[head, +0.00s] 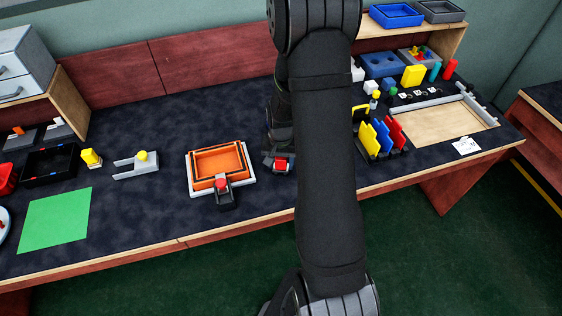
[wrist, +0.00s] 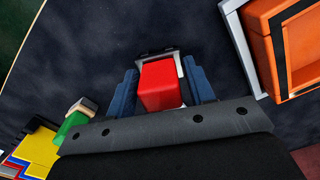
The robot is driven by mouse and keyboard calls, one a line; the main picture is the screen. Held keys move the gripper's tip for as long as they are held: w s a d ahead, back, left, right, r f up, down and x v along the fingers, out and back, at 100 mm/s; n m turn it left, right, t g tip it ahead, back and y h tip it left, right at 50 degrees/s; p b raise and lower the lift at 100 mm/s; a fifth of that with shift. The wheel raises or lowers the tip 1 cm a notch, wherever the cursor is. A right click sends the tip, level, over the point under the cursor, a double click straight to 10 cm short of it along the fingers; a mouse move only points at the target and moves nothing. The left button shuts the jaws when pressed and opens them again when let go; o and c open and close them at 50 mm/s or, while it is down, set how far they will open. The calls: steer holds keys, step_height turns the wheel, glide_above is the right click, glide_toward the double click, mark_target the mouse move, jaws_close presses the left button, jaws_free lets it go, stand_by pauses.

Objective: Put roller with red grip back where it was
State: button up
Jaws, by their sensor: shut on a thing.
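The roller with red grip shows in the wrist view as a red block-shaped grip (wrist: 160,85) with a dark part and a pale bracket behind it. My gripper (wrist: 160,70) has its two blue-grey fingers on either side of this grip and is shut on it. In the head view the red grip (head: 281,164) is small and sits low by my gripper (head: 278,158), just right of the orange tray. My arm hides part of the area around it. I cannot tell whether the roller touches the table.
An orange tray (head: 243,149) in a white frame has a red-knobbed black device (head: 223,189) at its front. A grey bracket with a yellow knob (head: 143,156) and a green sheet (head: 55,219) lie left. Colored plates (head: 385,138) stand right of my arm. Dark table between is clear.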

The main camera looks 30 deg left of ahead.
steer(key=shift+f, duration=0.15)
steer(key=o, duration=0.9)
steer(key=shift+o, duration=0.2)
step_height(320, 180, up, 12)
steer(key=shift+r, duration=0.15)
steer(key=shift+f, duration=4.7)
steer(key=shift+f, duration=0.1)
